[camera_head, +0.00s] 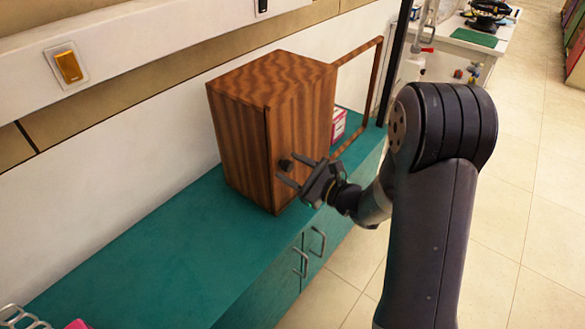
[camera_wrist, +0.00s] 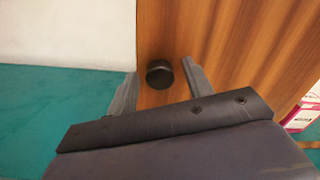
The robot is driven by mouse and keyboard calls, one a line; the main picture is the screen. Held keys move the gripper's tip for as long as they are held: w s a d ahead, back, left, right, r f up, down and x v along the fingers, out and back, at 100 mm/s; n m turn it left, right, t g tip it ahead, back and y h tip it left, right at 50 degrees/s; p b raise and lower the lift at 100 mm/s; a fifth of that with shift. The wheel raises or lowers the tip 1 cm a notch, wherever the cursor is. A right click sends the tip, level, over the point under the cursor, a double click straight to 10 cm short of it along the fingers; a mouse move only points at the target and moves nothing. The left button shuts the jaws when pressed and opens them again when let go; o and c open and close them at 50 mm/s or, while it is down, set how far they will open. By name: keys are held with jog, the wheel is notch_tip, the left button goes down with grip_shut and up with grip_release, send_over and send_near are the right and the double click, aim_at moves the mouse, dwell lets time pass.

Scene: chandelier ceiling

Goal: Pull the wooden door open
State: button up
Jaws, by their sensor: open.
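The wooden door (camera_head: 301,126) is the front face of a brown wooden box cabinet (camera_head: 238,140) on the green counter, and it looks shut. It also shows in the wrist view (camera_wrist: 245,55). A dark round knob (camera_head: 286,165) sits on the door near its left edge. My gripper (camera_head: 284,172) is open in front of the door. In the wrist view my gripper (camera_wrist: 160,82) has one finger on each side of the knob (camera_wrist: 159,74), with a gap visible on the left. I cannot tell whether the right finger touches the knob.
The green counter (camera_head: 150,255) is mostly clear to the left of the cabinet. A pink and white box (camera_head: 339,124) and a brown frame (camera_head: 378,75) stand behind it at the right. Metal drawer handles (camera_head: 318,241) stick out below the counter. Tiled floor (camera_head: 515,225) is open at right.

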jog(key=shift+w+a, duration=0.1)
jog(key=shift+a, duration=0.05)
jog(key=shift+c, duration=0.3)
grip_shut()
